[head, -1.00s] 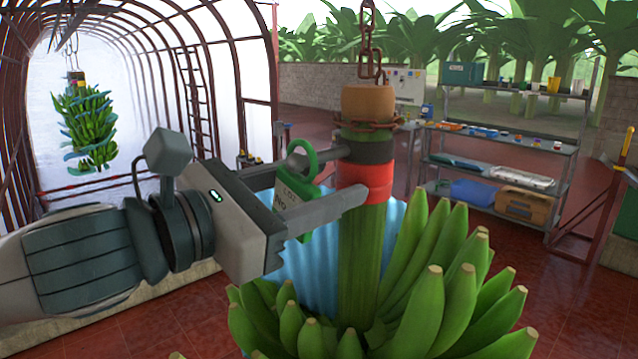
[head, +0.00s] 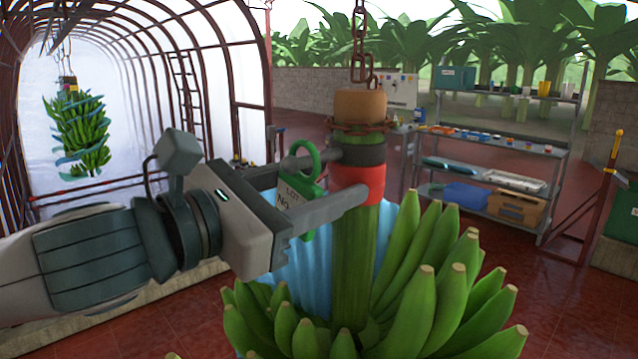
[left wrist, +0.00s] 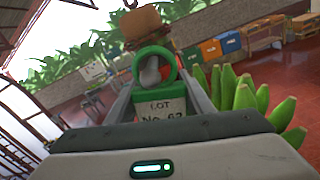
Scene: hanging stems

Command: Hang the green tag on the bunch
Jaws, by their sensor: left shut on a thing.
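The green tag (head: 304,180) has a ring on top and a pale plate with "LOT" lettering. My left gripper (head: 346,172) is shut on it, with its fingers reaching to the stem at the black and red bands. In the left wrist view the green tag (left wrist: 158,98) sits between the fingers, its plate facing the camera. The bunch (head: 400,290) hangs upright, its green stem (head: 352,250) rising to a tan top end (head: 360,105). Whether the ring touches the stem is unclear. The right gripper is out of view.
A chain (head: 360,45) holds the bunch from above. A metal shelf (head: 500,140) with trays and boxes stands at the back right. Another bunch (head: 80,130) hangs far left under the arched frame. Red floor lies open on the right.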

